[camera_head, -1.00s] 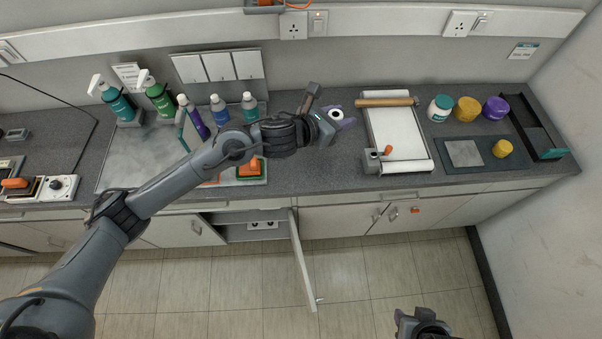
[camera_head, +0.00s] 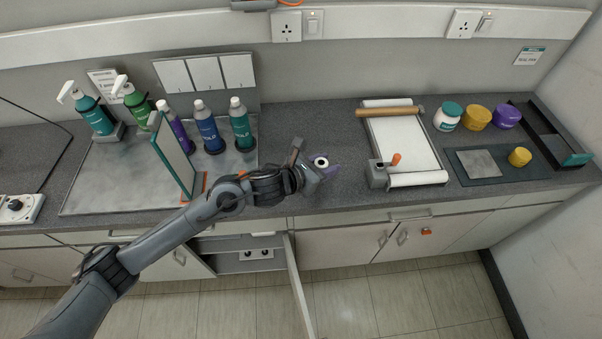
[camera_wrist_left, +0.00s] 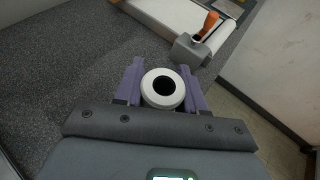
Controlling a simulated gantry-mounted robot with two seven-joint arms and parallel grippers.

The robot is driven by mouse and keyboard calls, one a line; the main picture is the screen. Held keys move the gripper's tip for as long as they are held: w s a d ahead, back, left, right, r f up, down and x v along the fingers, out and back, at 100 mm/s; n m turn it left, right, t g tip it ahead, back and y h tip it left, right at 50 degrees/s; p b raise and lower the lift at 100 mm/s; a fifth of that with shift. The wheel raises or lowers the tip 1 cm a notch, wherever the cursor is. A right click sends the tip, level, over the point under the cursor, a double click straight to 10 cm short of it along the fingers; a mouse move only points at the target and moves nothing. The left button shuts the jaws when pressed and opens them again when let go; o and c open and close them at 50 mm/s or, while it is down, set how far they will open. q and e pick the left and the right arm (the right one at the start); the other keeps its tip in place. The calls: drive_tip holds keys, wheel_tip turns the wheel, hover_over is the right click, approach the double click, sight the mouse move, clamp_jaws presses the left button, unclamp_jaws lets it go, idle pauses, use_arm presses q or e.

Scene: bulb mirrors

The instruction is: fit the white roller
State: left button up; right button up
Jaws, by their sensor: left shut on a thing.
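My left gripper (camera_head: 322,167) has purple fingers and is shut on the white roller (camera_head: 321,161). In the left wrist view the roller (camera_wrist_left: 163,89) shows end-on as a white ring with a dark hole, between the two purple fingers (camera_wrist_left: 162,85). The gripper holds it over the bare counter, left of the roller machine and apart from it. The machine (camera_head: 377,175) has a grey end block, an orange handle (camera_head: 396,159), a white sheet bed (camera_head: 402,142) and a wooden roller (camera_head: 390,112) across its back. My right gripper is not in view.
Several bottles (camera_head: 207,128) and an upright green-edged panel (camera_head: 175,155) stand on the metal tray (camera_head: 110,185) at left. Jars (camera_head: 447,117), a dark mat (camera_head: 495,172) and a long black tray (camera_head: 552,135) lie at right. A cabinet door (camera_head: 298,285) hangs open below.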

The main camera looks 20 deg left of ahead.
use_arm(q)
drive_tip(key=a+f, duration=0.1)
drive_tip(key=a, duration=0.1)
drive_tip(key=w+a+f, duration=0.1)
drive_tip(key=a+f, duration=0.1)
drive_tip(key=w+a+f, duration=0.1)
drive_tip(key=a, duration=0.2)
drive_tip(key=shift+f+b, duration=0.25)
drive_tip(key=shift+b, duration=0.1)
drive_tip(key=shift+f+b, duration=0.4)
drive_tip(key=shift+f, duration=1.55)
drive_tip(key=shift+f, duration=0.1)
drive_tip(key=o, duration=1)
drive_tip(key=shift+s+r, duration=0.1)
drive_tip(key=shift+r, duration=0.15)
drive_tip(key=p+v, duration=0.1)
drive_tip(key=v, duration=1.1)
drive_tip(key=shift+p, duration=0.35)
